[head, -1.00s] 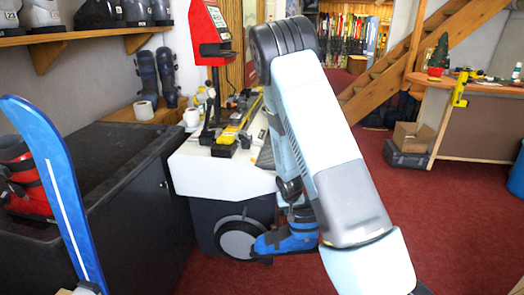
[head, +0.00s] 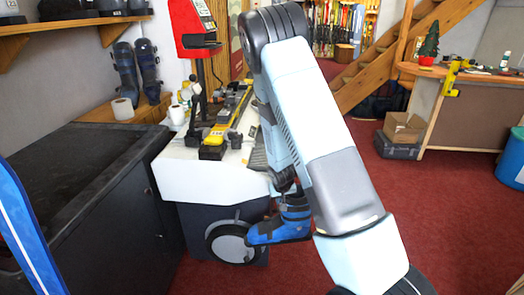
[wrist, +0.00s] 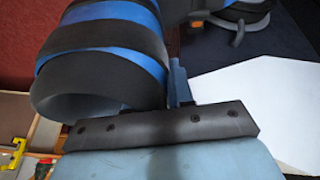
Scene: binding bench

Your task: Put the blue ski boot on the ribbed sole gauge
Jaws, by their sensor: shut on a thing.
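The blue ski boot (head: 278,230) with black parts hangs from my gripper (head: 286,188), in front of the white workbench (head: 200,177) and below its top. My gripper is shut on the boot's upper part; my arm hides much of the grip. In the wrist view the boot's blue and black cuff (wrist: 100,50) fills the upper left, beside my gripper (wrist: 178,88). A grey ribbed strip (head: 258,157), which looks like the sole gauge, lies on the bench top, partly hidden behind my arm.
A yellow bar tool (head: 228,125) and small items crowd the bench's left side, under a red machine (head: 195,28). A black cabinet (head: 85,180) stands left, with a blue ski (head: 28,235) in front. Red carpet lies open on the right.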

